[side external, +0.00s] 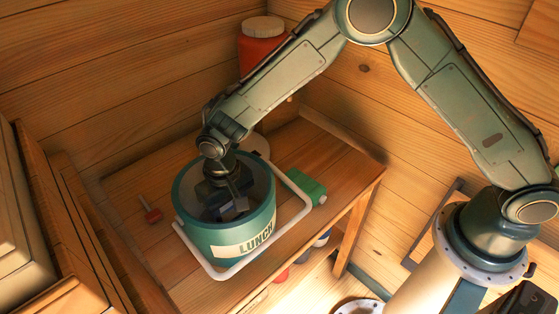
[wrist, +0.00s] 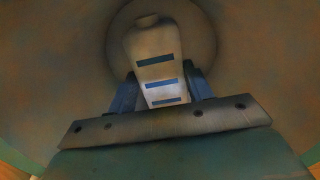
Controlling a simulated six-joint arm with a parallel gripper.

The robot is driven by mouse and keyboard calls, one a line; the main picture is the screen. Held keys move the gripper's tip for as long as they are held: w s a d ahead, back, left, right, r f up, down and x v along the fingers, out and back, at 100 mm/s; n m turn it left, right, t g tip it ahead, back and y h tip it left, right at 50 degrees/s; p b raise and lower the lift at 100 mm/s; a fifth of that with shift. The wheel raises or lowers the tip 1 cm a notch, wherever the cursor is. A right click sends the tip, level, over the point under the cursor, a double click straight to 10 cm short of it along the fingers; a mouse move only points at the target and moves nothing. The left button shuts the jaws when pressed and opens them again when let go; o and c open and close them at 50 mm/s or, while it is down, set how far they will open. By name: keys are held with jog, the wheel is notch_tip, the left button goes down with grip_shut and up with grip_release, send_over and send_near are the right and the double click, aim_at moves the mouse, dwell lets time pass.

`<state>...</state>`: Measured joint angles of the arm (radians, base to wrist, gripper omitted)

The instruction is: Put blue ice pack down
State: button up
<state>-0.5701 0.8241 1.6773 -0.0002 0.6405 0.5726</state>
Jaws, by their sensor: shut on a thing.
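My gripper (side external: 229,208) is inside a teal round lunch pail (side external: 205,238) with a white handle and a "LUNCH" label. The wrist view shows my gripper (wrist: 161,84) shut on a pale, bottle-shaped pack (wrist: 152,44) with blue bars; no plainly blue pack shows. The pack lies between the two blue fingers, its narrow neck pointing away from the wrist toward the round bottom of the pail. Whether it touches the bottom cannot be told. In the side view the pail wall and my gripper mostly hide the pack.
The pail stands on a wooden table (side external: 330,150). A red jar with a white lid (side external: 262,42) stands behind. The pail's handle (side external: 285,237) hangs around its front right.

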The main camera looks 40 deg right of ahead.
aim_at(231, 212)
jog(key=shift+f, duration=0.15)
jog(key=o, duration=1.1)
jog(key=shift+o, duration=0.2)
notch_tip(231, 212, up, 13)
dwell(0.5)
